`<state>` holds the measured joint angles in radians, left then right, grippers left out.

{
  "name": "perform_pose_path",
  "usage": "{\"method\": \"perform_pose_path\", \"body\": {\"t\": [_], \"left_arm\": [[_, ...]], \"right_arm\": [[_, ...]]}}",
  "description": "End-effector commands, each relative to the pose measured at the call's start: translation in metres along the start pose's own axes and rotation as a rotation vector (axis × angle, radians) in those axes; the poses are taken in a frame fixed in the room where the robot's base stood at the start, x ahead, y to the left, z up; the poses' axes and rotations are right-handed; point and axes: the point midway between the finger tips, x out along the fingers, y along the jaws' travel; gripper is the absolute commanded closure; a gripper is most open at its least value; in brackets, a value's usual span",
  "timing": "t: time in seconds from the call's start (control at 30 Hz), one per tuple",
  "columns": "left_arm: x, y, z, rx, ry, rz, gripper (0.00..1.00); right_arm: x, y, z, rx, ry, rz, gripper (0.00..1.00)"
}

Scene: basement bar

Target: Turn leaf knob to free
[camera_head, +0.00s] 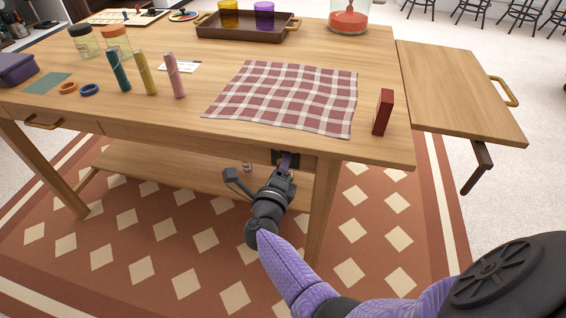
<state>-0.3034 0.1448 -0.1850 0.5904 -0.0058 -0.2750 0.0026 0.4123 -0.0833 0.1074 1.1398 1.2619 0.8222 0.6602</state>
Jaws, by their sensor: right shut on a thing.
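A dark leaf knob (278,155) sits on the apron under the front edge of the wooden table (180,130), right of the middle. My right gripper (288,163) reaches up to it from below and is shut on it. The gripper hides much of the knob, so which way it is turned cannot be told. The wooden leaf (455,90) extends from the table's right side and looks level with or slightly below the top. A dark support bracket (478,165) shows under its near edge, and a brass handle (508,92) is on its far side. My left gripper is not in view.
A checkered cloth (285,97) and an upright dark red box (383,112) lie near the front edge above the gripper. Several rolls, jars and a brown tray (245,33) stand on the table. A lower shelf (165,168) and table leg (322,200) flank my right arm.

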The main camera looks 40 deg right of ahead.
Motion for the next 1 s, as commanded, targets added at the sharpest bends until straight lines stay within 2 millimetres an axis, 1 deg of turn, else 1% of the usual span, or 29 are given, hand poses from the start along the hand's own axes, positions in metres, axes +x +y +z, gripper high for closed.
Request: {"method": "perform_pose_path", "body": {"t": [0.2,0.5,0.73,1.0], "left_arm": [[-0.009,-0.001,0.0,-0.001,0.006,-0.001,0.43],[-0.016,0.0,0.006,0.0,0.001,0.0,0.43],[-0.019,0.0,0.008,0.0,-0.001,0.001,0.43],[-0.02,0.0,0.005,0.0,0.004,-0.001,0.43]], "right_arm": [[-0.001,-0.001,0.001,-0.195,0.0,0.004,1.0],[0.0,0.0,0.0,-0.417,-0.001,0.002,1.0],[0.0,0.0,0.0,-0.522,-0.001,0.002,1.0],[0.0,0.001,0.0,-0.574,-0.001,0.003,1.0]]}}
